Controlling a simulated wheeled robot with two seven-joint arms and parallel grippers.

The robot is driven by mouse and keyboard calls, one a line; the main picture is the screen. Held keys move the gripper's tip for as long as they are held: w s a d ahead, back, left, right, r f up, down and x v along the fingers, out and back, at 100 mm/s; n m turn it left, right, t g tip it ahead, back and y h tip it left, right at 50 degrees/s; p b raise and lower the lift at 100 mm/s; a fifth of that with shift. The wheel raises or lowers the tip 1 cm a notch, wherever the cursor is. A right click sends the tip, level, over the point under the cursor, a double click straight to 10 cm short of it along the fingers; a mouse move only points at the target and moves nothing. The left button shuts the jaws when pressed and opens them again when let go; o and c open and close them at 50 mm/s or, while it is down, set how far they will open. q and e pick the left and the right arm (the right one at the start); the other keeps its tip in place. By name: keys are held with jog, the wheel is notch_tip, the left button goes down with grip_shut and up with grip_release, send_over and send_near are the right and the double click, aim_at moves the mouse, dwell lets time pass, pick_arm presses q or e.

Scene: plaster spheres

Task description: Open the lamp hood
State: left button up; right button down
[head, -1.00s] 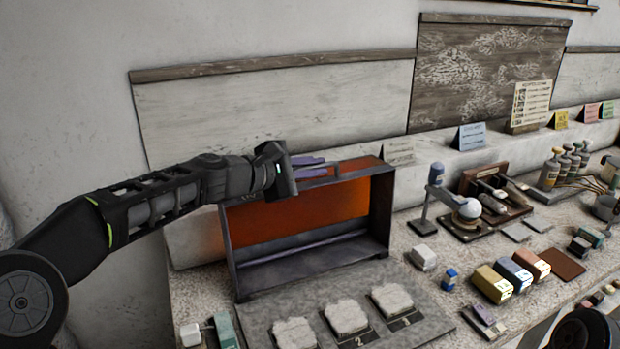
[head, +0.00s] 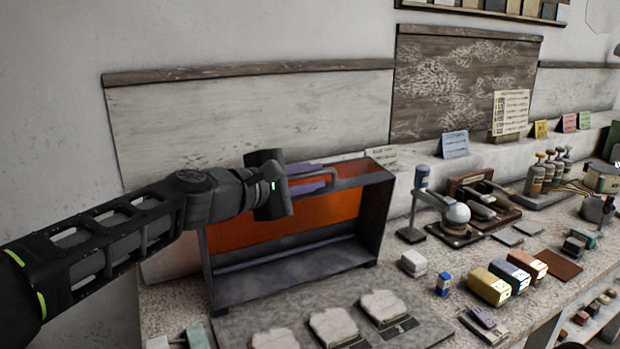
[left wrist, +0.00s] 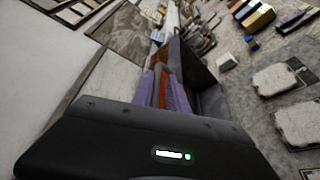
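The lamp hood (head: 376,212) is a dark box with an open front and a glowing orange inside, standing on the left part of the bench. A thin bar handle (head: 335,178) sits along its top edge. My left gripper (head: 312,177) is at this top edge, its two purple fingers apart and beside the handle. In the left wrist view the fingers (left wrist: 166,90) show a gap with orange-red between them. Whether they touch the handle, I cannot tell. My right gripper is not in view.
A stone slab with pale plaster pieces (head: 333,325) lies in front of the hood. A small white block (head: 413,264), a blue bottle (head: 443,284) and a stand with a white sphere (head: 457,214) are to the right. A wall panel (head: 250,120) is behind.

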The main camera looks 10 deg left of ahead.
pick_arm(q)
jog(key=shift+s+a+r, duration=0.1)
jog(key=shift+s+a, duration=0.25)
jog(key=shift+s, duration=0.1)
jog(key=b+v, duration=0.1)
jog(key=v, duration=0.5)
jog(key=shift+s+a+b, duration=0.2)
jog(key=shift+s+b, duration=0.1)
jog(key=shift+r, duration=0.2)
